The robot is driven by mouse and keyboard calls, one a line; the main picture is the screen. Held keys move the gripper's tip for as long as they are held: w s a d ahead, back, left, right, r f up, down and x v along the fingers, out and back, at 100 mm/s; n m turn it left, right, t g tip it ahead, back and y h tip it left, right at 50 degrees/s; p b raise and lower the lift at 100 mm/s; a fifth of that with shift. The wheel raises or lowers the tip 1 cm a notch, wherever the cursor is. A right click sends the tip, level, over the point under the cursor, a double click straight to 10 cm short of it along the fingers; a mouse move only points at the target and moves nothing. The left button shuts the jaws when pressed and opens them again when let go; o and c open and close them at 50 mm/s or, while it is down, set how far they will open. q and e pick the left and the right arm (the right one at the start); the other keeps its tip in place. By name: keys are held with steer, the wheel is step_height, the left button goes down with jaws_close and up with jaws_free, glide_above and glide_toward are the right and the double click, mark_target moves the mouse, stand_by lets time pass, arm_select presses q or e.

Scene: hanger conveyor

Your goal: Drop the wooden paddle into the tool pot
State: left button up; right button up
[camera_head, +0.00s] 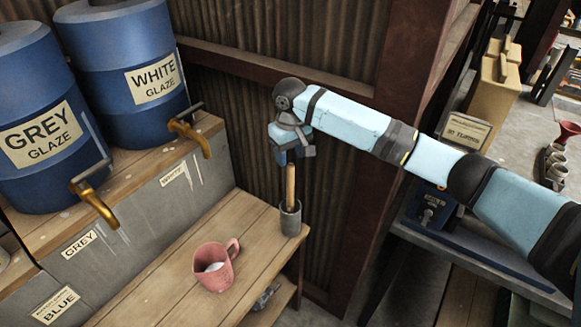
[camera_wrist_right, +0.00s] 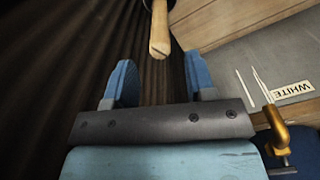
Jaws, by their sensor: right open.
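The wooden paddle (camera_head: 291,186) stands nearly upright in the grey tool pot (camera_head: 290,219), with its handle sticking out of the top. Its lower part is hidden inside the pot. The pot stands at the right end of the wooden bench. My right gripper (camera_head: 291,157) is just above the handle's top. In the right wrist view, the blue fingers of my right gripper (camera_wrist_right: 161,75) are spread apart with nothing between them. The paddle's handle (camera_wrist_right: 159,32) shows beyond the fingertips, its end clear of them. My left gripper is not in view.
A pink mug (camera_head: 213,268) stands on the wooden bench (camera_head: 150,288) left of the pot. Blue glaze barrels (camera_head: 130,100) with brass taps (camera_head: 190,132) stand on the ledge at left. A corrugated wall (camera_head: 240,130) rises close behind the pot.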

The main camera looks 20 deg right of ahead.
step_height(320, 180, up, 8)
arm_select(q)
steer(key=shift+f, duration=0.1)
arm_select(e)
steer(key=s+a+f+t+y, duration=0.25)
steer(key=s+f, duration=0.25)
steer(key=f, duration=0.3)
steer(key=s+a+f+t+y, duration=0.1)
steer(key=s+a+f, duration=0.3)
steer(key=f, duration=0.5)
steer(key=s+a+f+t+y, duration=0.1)
steer(key=s+a+f+y, duration=0.15)
steer(key=s+f, duration=0.4)
steer(key=s+d+f+t+h, duration=0.1)
steer(key=s+d+f+t, duration=0.2)
steer(key=s, duration=0.6)
steer(key=s+d+f+t+h, duration=0.1)
steer(key=s+d+f+t, duration=0.2)
steer(key=s, duration=0.7)
steer(key=d+f, duration=0.2)
steer(key=d, duration=0.1)
steer(key=shift+f+h, duration=0.2)
steer(key=shift+h, duration=0.1)
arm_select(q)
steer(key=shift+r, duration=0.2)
arm_select(e)
steer(key=shift+r+t, duration=0.1)
steer(key=shift+t, duration=0.15)
